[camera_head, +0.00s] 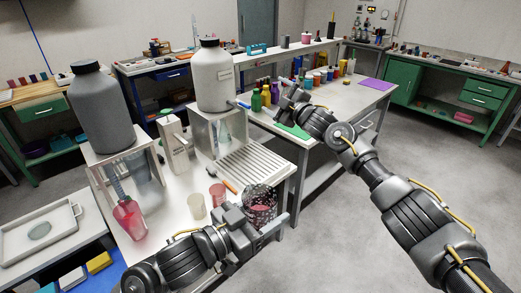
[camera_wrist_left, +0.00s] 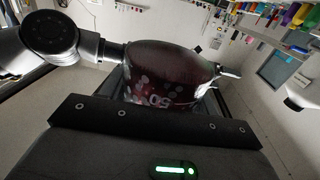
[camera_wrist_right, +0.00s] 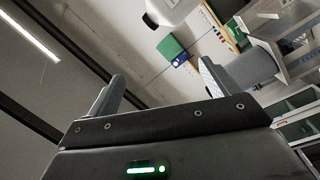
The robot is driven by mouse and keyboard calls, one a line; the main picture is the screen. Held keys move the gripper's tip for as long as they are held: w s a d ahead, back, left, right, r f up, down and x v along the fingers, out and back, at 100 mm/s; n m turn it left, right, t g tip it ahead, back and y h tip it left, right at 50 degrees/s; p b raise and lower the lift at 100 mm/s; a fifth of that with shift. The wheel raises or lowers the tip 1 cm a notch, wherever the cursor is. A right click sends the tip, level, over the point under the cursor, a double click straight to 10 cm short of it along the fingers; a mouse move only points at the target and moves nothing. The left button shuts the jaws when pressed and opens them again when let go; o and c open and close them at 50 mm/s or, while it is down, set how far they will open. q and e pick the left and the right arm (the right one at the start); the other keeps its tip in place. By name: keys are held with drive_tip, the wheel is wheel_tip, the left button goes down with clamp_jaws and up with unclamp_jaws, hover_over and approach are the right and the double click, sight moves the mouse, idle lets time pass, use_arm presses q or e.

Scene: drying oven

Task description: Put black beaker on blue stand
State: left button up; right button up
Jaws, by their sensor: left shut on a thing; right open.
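My left gripper (camera_head: 245,222) is shut on a dark speckled beaker (camera_head: 262,198) at the front right of the white table. The beaker fills the middle of the left wrist view (camera_wrist_left: 170,72), held between the two fingers. It has white markings and looks dark reddish and see-through. My right gripper (camera_head: 287,98) is open and empty, over the table near a green mat. Its two fingers stand apart in the right wrist view (camera_wrist_right: 160,85). I cannot make out a blue stand with certainty; a small blue rack (camera_head: 257,49) stands on the far shelf.
A large grey bottle (camera_head: 100,108) and a white bottle (camera_head: 214,75) stand on raised stands. A pinkish beaker (camera_head: 217,194), a cream beaker (camera_head: 196,206) and a tilted red flask (camera_head: 130,218) are left of the held beaker. A ribbed white rack (camera_head: 255,163) lies behind it.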

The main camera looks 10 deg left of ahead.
drive_tip(key=s+a+r+n+g+y, duration=0.25)
drive_tip(key=s+a+r+n, duration=0.3)
drive_tip(key=r, duration=0.35)
drive_tip(key=s+a+r+n+g+y, duration=0.2)
drive_tip(key=s+a+r+n+g, duration=0.1)
drive_tip(key=s+a+r+n, duration=0.4)
drive_tip(key=s+a+r+n+g+h, duration=0.1)
drive_tip(key=s+a+r+n+g, duration=0.2)
drive_tip(key=s+n, duration=0.35)
drive_tip(key=s+a+r+n+g+h, duration=0.2)
drive_tip(key=s+a+r+n+g, duration=0.15)
drive_tip(key=s+n, duration=0.35)
use_arm(q)
drive_tip(key=shift+s, duration=0.2)
drive_tip(key=shift+w, duration=0.35)
use_arm(e)
drive_tip(key=n+h, duration=1.5)
drive_tip(key=n, duration=0.1)
hover_over(259, 201)
drive_tip(key=s, duration=0.2)
wheel_tip(259, 201, down, 17)
use_arm(q)
drive_tip(key=shift+s, duration=0.25)
use_arm(e)
drive_tip(key=s+n+g, duration=0.1)
use_arm(q)
drive_tip(key=shift+w, duration=0.1)
use_arm(e)
drive_tip(key=f, duration=1.1)
drive_tip(key=shift+d+f, duration=0.4)
